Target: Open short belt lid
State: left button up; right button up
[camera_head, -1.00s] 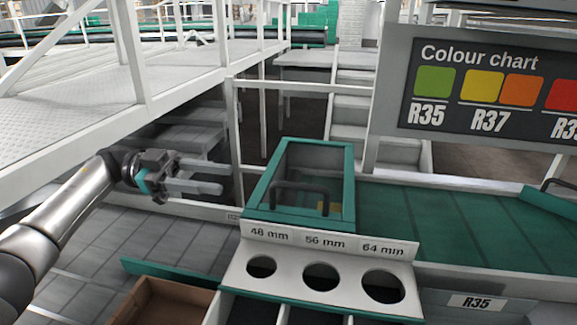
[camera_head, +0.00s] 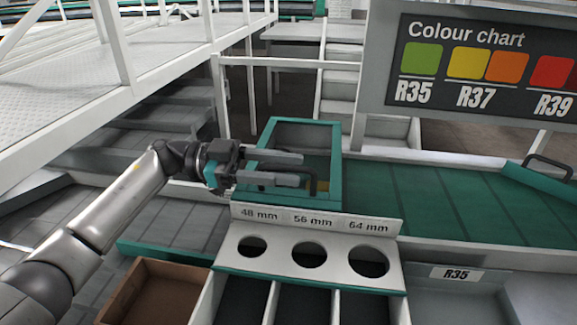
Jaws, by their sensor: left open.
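The short belt lid (camera_head: 331,150) is a teal-framed, see-through cover at the near left end of the green belt. It looks shut. Its dark bar handle (camera_head: 313,183) stands at the lid's near side, partly hidden by my gripper. My left gripper (camera_head: 301,170) reaches in from the left over the lid. Its two grey fingers are open and point right, with their tips close to the handle. I cannot tell whether they touch it. My right gripper does not show.
A white sizing plate (camera_head: 296,230) with three holes stands in front of the lid, above several white-walled bins. A brown box (camera_head: 150,283) is at lower left. The green belt (camera_head: 440,203) runs right to another dark handle (camera_head: 550,163). A colour chart board (camera_head: 480,68) stands behind.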

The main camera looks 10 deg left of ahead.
pick_arm(q)
jog(key=shift+d+f, duration=0.35)
jog(key=shift+d, duration=0.15)
grip_shut()
